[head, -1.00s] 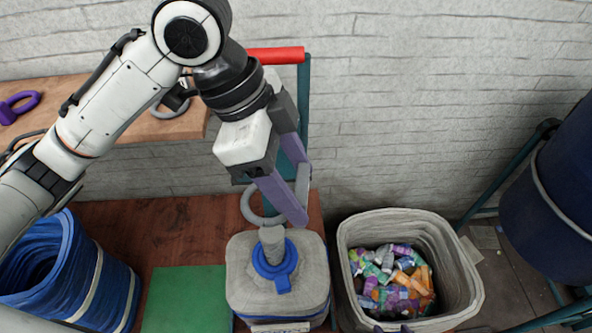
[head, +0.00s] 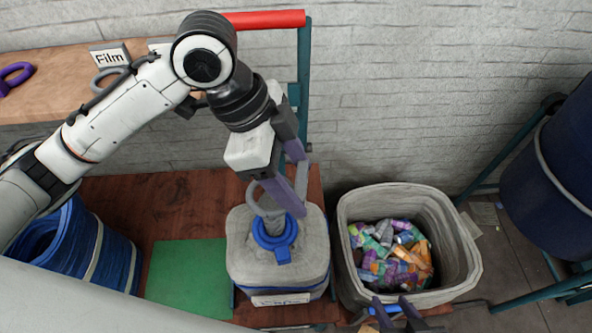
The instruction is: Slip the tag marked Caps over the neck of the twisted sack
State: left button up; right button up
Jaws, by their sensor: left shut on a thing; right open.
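The grey sack (head: 240,262) stands upright with its twisted neck pointing up and a blue collar (head: 283,256) around the base of the neck. The tag's marking is not readable. A white label that seems to read Caps (head: 280,299) is at the front below the sack. My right gripper (head: 398,312) is open and empty at the bottom edge.
A bin (head: 456,250) of colourful crushed items stands right of the sack. A green mat (head: 187,275) and a blue tub (head: 108,262) are to the left. A Film tag (head: 109,56) and a purple ring (head: 18,76) lie on the wooden shelf (head: 45,103).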

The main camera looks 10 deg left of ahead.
pick_arm(q)
jog(key=shift+f+b, duration=0.45)
jog(key=shift+f, duration=0.4)
notch_tip(320, 180, down, 2)
jog(key=b, duration=0.3)
jog(key=shift+f, duration=0.15)
jog(key=shift+f+b, duration=0.45)
jog(key=shift+f, duration=1.85)
jog(key=o, duration=1.1)
